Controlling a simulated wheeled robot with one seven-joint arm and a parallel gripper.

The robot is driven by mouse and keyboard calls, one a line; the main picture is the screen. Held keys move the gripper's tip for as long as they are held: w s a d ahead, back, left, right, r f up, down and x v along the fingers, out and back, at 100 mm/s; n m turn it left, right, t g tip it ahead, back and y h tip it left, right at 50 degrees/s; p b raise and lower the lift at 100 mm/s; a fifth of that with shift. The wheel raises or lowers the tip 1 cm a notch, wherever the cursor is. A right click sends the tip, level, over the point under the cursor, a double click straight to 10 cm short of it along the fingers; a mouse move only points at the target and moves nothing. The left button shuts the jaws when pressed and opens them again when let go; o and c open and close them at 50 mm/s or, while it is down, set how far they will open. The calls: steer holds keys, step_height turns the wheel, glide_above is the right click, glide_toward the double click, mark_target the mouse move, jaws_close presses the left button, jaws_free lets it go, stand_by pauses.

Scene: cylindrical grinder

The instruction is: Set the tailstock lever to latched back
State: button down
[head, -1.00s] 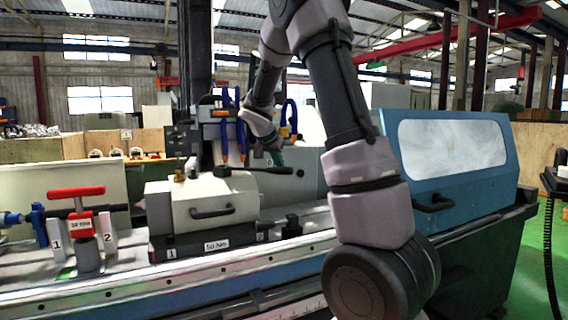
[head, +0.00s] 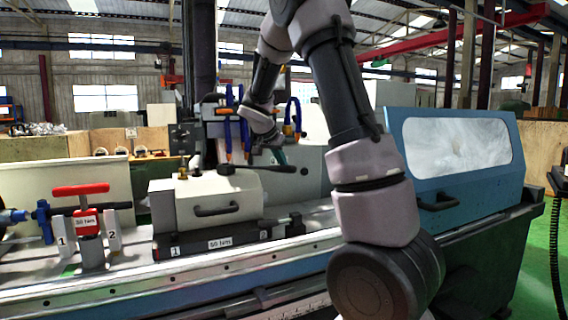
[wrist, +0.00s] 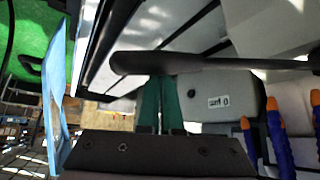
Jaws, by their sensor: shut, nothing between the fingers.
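The tailstock (head: 207,203) is a pale grey housing with a black front handle, left of centre in the head view. A black lever (head: 258,169) lies roughly level along its top, its free end pointing right. In the wrist view the lever (wrist: 190,63) crosses the upper part, its thick rounded end at left. My gripper (head: 279,155) shows as small green fingers just behind and above the lever's free end. In the wrist view my gripper's green fingers (wrist: 160,82) are together and empty, their tips at the lever's lower edge. I cannot tell whether they touch it.
Blue hoses with orange tips (head: 228,140) stand close left of my wrist; they also show in the wrist view (wrist: 279,143). A red-handled tool (head: 82,190) stands at left. The blue guard with a window (head: 455,160) is at right. The bench front (head: 190,272) is clear.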

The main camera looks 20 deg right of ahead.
step_height(320, 180, up, 8)
steer(key=s+a, duration=0.1)
steer(key=shift+s+a, duration=0.3)
steer(key=shift+a, duration=0.1)
steer(key=shift+f, duration=0.1)
steer(key=s+a+n+t+y, duration=0.1)
steer(key=s+a+n+y, duration=0.2)
steer(key=s, duration=1.2)
steer(key=s+a+r+n+t+y, duration=0.1)
steer(key=s+a+n+y, duration=0.3)
steer(key=s, duration=1.1)
steer(key=shift+s+a+t+y, duration=0.35)
steer(key=shift+a+y, duration=0.35)
steer(key=shift+a, duration=0.35)
